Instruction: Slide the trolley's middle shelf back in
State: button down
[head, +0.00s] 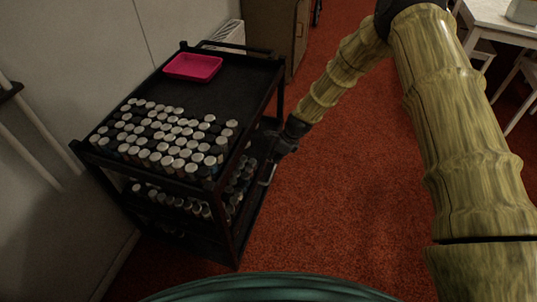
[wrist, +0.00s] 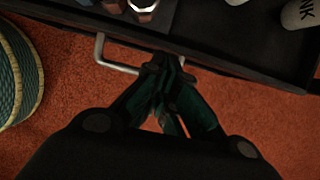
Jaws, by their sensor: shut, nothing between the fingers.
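The black trolley (head: 228,213) stands against the wall at the left. Its middle shelf (wrist: 235,62) holds several small jars (head: 183,204) and appears to stick out a little past the right-hand posts. A pale metal bar handle (head: 267,174) is on the shelf's outer face; it also shows in the wrist view (wrist: 99,50). My gripper (wrist: 166,72) is shut and empty, its fingertips at the shelf's outer face, just right of the handle's visible part. In the head view my gripper (head: 281,148) is beside the shelf. I cannot tell whether the fingertips touch it.
The trolley's top carries many lidded jars (head: 170,135) and a pink tray (head: 193,67). A cabinet (head: 277,30) stands behind the trolley, and a white table (head: 500,18) with chairs is at the far right. The red carpet (head: 330,210) right of the trolley is clear.

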jog(key=d+v, duration=0.1)
jog(key=v, duration=0.9)
jog(key=shift+s, duration=0.15)
jog(key=s+d+f+n+g+h+p, duration=0.1)
jog(key=s+d+f+n+h+p, duration=0.25)
jog(key=s, duration=0.75)
jog(key=s+d+f+n+y+p, duration=0.15)
jog(key=s+d+f+n, duration=0.35)
jog(key=s, duration=0.6)
jog(key=s+d+r+n+h+p, duration=0.1)
jog(key=s+n, duration=0.5)
jog(key=s, duration=0.6)
jog(key=s+d+r+n+h+p, duration=0.1)
jog(key=s+d+r+n+p, duration=0.2)
jog(key=s+n, duration=0.4)
jog(key=s+p, duration=0.1)
jog(key=s, duration=0.4)
jog(key=shift+s+g+p, duration=0.3)
jog(key=shift+d+r, duration=0.1)
